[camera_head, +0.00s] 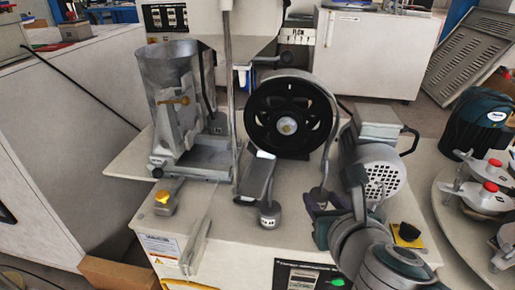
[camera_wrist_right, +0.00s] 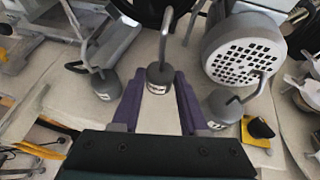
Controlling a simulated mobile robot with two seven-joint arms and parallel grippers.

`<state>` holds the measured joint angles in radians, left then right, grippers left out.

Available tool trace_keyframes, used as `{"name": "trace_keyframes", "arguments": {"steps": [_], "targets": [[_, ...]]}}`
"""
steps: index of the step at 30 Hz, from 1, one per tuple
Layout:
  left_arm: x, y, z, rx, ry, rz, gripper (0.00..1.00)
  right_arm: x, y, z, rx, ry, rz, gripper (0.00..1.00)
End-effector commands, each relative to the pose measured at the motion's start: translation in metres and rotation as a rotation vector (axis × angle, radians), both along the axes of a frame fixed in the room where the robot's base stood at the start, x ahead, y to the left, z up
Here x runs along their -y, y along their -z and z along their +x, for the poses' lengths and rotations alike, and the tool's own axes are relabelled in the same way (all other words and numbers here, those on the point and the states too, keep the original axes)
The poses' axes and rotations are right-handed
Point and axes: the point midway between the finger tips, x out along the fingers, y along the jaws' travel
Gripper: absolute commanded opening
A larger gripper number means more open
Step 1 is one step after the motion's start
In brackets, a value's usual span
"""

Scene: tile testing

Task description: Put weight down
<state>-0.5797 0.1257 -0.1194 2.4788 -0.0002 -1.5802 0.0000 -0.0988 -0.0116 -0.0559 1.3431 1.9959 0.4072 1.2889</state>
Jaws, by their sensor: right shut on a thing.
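My right gripper (camera_head: 322,200) reaches in over the bench top from the lower right, with purple fingers. In the right wrist view its fingers (camera_wrist_right: 159,88) are shut on a grey weight (camera_wrist_right: 158,80) with a tall wire hook and a pale label. In the head view only this weight's hook rod (camera_head: 326,150) shows clearly; its body is hidden by the gripper. I cannot tell whether its base touches the bench. A second grey weight (camera_head: 269,214) stands upright to the left of the gripper. A third weight (camera_wrist_right: 222,108) is right of the fingers. My left gripper is not in view.
The bench top (camera_head: 225,230) carries a grinding machine with a black wheel (camera_head: 290,115), a motor with a perforated cover (camera_head: 380,180) and a metal hopper (camera_head: 172,85). A yellow button box (camera_head: 407,234) is near the front right. A round table (camera_head: 450,215) stands at right.

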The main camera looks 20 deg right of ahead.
Motion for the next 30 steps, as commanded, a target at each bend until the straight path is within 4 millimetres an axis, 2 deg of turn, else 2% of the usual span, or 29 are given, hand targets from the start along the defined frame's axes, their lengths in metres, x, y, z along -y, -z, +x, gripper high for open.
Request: {"name": "trace_keyframes", "arguments": {"steps": [1,7,14,26,27,30], "targets": [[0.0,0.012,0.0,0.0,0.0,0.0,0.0,0.0,0.011,0.001,0.003,-0.001,-0.001,0.0],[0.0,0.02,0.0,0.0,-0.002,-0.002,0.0,0.0,0.021,0.001,0.003,0.0,-0.002,0.0],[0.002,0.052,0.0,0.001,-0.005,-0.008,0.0,0.0,0.058,0.001,0.002,-0.001,-0.003,0.0],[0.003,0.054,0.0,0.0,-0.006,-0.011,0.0,0.0,0.06,0.001,0.002,0.0,0.0,0.0],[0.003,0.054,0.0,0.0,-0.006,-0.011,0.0,0.0,0.06,0.0,0.001,0.0,0.0,0.46],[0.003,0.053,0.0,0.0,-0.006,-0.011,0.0,0.0,0.059,0.0,0.001,0.0,0.0,0.57]]}}
